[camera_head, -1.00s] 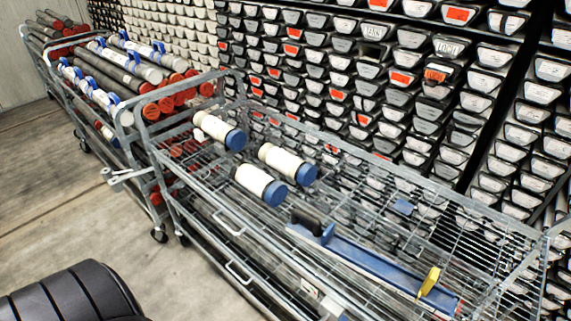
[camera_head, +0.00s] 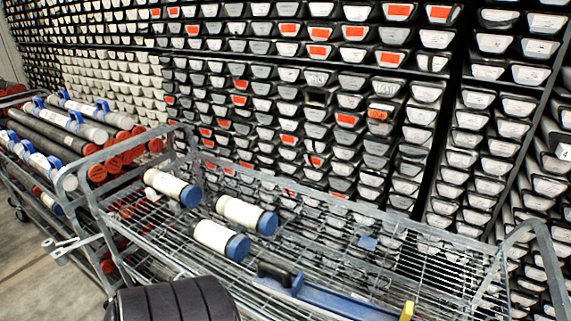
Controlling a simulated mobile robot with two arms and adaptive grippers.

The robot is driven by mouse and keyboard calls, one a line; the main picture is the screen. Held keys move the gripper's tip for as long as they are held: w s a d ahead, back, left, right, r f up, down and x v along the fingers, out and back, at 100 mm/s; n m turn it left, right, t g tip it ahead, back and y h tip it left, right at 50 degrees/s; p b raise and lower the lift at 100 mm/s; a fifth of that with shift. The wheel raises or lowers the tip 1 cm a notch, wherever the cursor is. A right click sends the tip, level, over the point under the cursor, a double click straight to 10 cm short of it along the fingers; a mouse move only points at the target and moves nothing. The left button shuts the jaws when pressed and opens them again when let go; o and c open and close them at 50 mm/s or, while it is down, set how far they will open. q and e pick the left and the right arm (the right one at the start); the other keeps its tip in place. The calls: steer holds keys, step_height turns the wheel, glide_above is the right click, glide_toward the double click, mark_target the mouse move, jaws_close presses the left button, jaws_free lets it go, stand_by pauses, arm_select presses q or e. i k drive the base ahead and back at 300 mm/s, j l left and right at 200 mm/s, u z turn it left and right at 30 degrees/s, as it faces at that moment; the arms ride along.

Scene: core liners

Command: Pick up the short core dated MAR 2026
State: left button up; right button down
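Three short white cores with blue end caps lie on the wire top of the near cart (camera_head: 150,240). One core (camera_head: 168,186) lies at the back left, one (camera_head: 240,213) in the middle, and one (camera_head: 214,237) nearer the front. All three have their blue caps towards the right. No date can be read on any of them, so I cannot tell which is MAR 2026. Neither of my grippers shows in this view.
A blue tool with a black handle (camera_head: 275,272) and a yellow part (camera_head: 407,311) lies right of the cores. Another cart with long red-capped cores (camera_head: 105,150) stands left. Racks of labelled trays (camera_head: 330,110) rise behind. The cart's raised end rail (camera_head: 540,240) stands at right.

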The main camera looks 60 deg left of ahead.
mark_target(264, 222)
steer(key=k+j+z, duration=0.4)
steer(key=j, duration=0.25)
steer(key=k+j+z, duration=0.4)
steer(key=j, duration=0.2)
steer(key=k+j+z, duration=0.4)
steer(key=k+j, duration=0.05)
